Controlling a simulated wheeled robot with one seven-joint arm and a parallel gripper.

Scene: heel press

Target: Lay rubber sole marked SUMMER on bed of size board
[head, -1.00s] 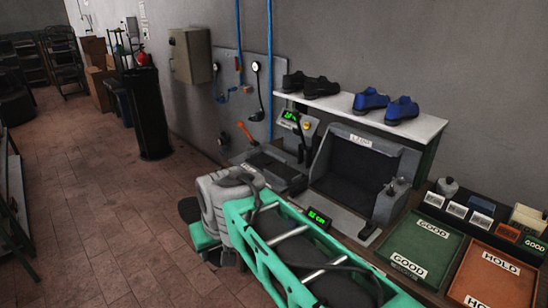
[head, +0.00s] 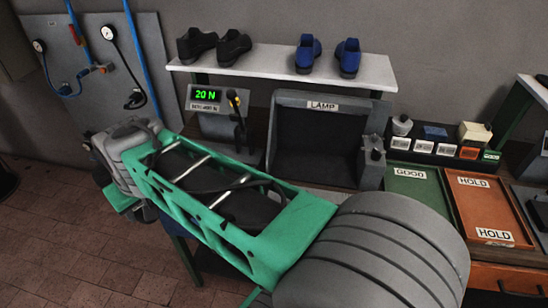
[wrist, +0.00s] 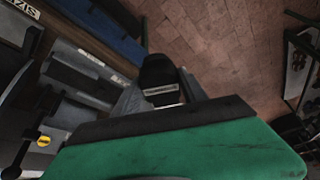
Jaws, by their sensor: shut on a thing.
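In the wrist view my gripper (wrist: 160,94) is shut on a dark sole (wrist: 158,68), with grey fingers on both sides of it. A small pale label shows on the sole, but its lettering is too small to read. At the top left edge of the wrist view is a pale board with large letters beginning "SIZ" (wrist: 20,7), cut off by the frame. Its bed cannot be made out clearly.
In the head view a bench carries a LAMP booth (head: 322,140), a gauge reading 20 N (head: 206,96), a green GOOD tray (head: 416,205) and an orange HOLD tray (head: 488,212). Shoes stand on a white shelf (head: 270,62) above. Tiled floor (head: 50,240) is open at left.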

